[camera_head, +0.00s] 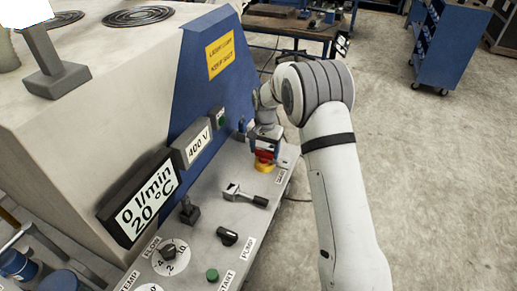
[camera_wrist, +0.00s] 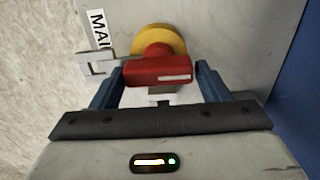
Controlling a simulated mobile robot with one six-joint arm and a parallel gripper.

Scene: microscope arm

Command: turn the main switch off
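The main switch is a red bar handle (camera_wrist: 158,72) on a round yellow base (camera_wrist: 160,40), seen close in the wrist view. In the head view the red handle (camera_head: 263,155) shows just below my gripper, with the yellow base (camera_head: 264,167) under it. My gripper (camera_wrist: 162,75) is open, with one blue finger at each end of the handle. The handle lies crosswise between the fingertips. I cannot tell whether the fingers touch it. A label reading "MAI" (camera_wrist: 98,30) is partly cut off beside the base.
A grey metal hook-shaped piece (camera_wrist: 97,62) sits left of the handle, close to the left finger. On the panel are a lever (camera_head: 245,195), a black knob (camera_head: 227,236), a green button (camera_head: 212,275) and a flow dial (camera_head: 168,255). The blue housing (camera_head: 205,80) rises beside my arm.

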